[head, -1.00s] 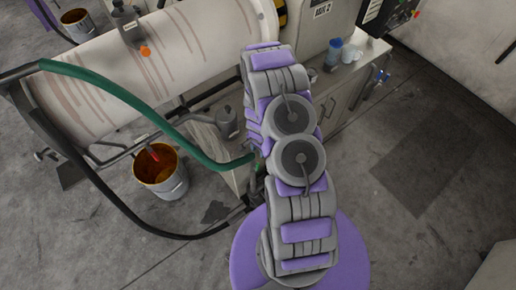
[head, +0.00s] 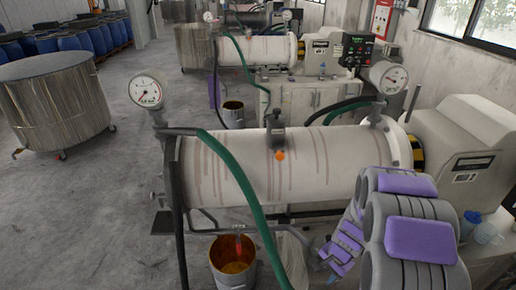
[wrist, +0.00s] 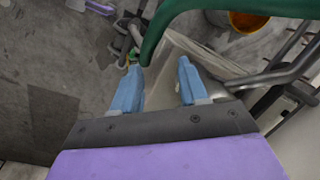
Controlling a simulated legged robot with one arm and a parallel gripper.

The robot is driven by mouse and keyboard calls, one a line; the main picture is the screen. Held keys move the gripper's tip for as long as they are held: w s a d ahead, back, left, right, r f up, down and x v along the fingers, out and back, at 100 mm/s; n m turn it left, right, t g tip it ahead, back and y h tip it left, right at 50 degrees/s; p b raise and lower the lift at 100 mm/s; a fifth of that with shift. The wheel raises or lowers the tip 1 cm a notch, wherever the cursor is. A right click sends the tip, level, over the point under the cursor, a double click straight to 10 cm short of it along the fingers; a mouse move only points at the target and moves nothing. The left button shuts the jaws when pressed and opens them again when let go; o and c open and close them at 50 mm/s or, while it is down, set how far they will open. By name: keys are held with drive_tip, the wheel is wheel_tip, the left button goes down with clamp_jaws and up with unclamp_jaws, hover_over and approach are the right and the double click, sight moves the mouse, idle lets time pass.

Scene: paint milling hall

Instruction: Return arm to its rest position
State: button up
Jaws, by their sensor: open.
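My gripper (wrist: 158,86) shows in the wrist view with its two blue fingers apart and nothing between them. Beyond the fingers are a pale flat surface (wrist: 205,58) and the concrete floor. In the head view my purple and grey arm is folded at the lower right, in front of the right end of the white milling cylinder (head: 235,170). I cannot make out the fingers clearly there.
A green hose (head: 232,165) hangs across the cylinder and passes close beyond my fingers in the wrist view (wrist: 160,25). A paint bucket (head: 232,262) stands below the cylinder. Metal pipes (wrist: 270,77) lie right of the fingers. Open floor (head: 90,215) is at the left.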

drive_tip(key=s+a+r+n+g+b, duration=0.1)
drive_tip(key=s+a+r+n+b, duration=0.15)
drive_tip(key=s+a+r, duration=0.35)
drive_tip(key=s+a+r+n+b, duration=0.1)
drive_tip(key=s+a+r+n, duration=0.2)
drive_tip(key=r, duration=0.4)
drive_tip(key=s+r+n+h+b, duration=0.1)
drive_tip(key=s+r+n, duration=0.1)
drive_tip(key=s, duration=0.8)
drive_tip(key=s+d+r+n+g+h+b, duration=0.1)
drive_tip(key=s+r+n+b, duration=0.1)
drive_tip(key=s, duration=0.7)
drive_tip(key=shift+s+d+r, duration=0.15)
drive_tip(key=shift+s+r, duration=0.2)
drive_tip(key=shift+r, duration=0.5)
drive_tip(key=shift+w+n, duration=0.1)
drive_tip(key=shift+n, duration=0.15)
drive_tip(key=shift+c, duration=0.3)
